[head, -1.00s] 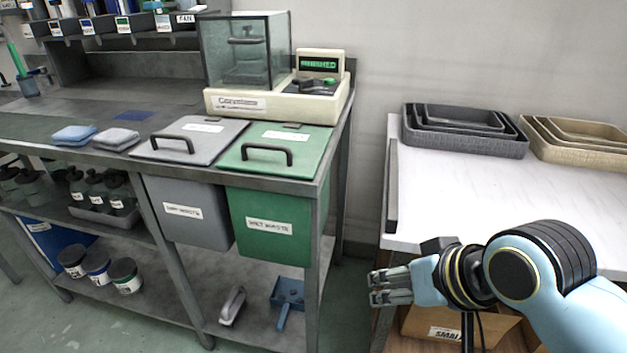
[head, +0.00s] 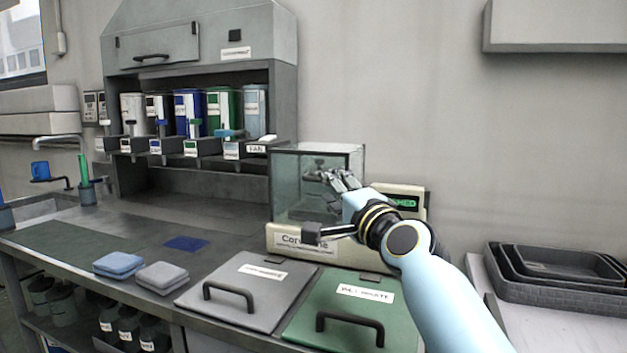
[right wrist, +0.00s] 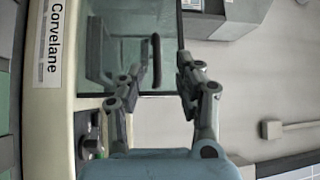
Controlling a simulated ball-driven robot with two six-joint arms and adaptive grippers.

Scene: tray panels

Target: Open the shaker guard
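The shaker is a cream machine labelled Corvelane (head: 285,241) with a clear glass guard (head: 300,165) over its left part. The guard looks closed. My right gripper (head: 335,178) is raised in front of the guard's right side and hides part of it and of the display panel (head: 412,203). In the right wrist view its two fingers (right wrist: 158,92) are spread with a gap between them. A dark bar-like handle (right wrist: 156,60) shows beyond the gap, and I see no contact with it. My left gripper is out of view.
A grey lid (head: 245,290) and a green lid (head: 350,308), both with black handles, lie in front of the shaker. Folded cloths (head: 118,264) lie to the left. Dark nested trays (head: 550,275) stand on the right table. Dispensers (head: 188,112) hang at the back.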

